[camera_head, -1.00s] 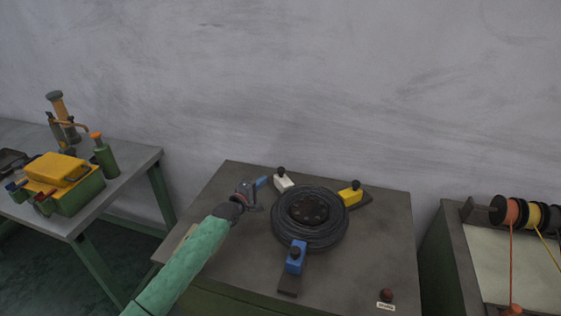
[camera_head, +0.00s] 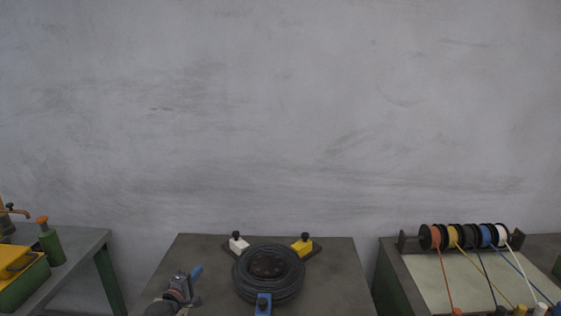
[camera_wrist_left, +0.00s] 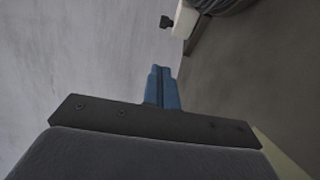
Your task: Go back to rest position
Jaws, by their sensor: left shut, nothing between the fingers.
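My left gripper (camera_head: 196,273) is low in the head view, over the left part of the middle table (camera_head: 330,285). Its blue fingers are shut with nothing between them. The fingers also show in the left wrist view (camera_wrist_left: 161,88), closed together. The gripper is left of the black coiled reel (camera_head: 268,282) and apart from it. My right gripper is not in view.
White (camera_head: 238,244), yellow (camera_head: 302,245) and blue (camera_head: 263,303) blocks surround the reel. A side table (camera_head: 85,243) holds a yellow-green toolbox (camera_head: 22,280) and a green bottle (camera_head: 51,245). At right, a bench (camera_head: 425,270) carries several wire spools (camera_head: 430,238).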

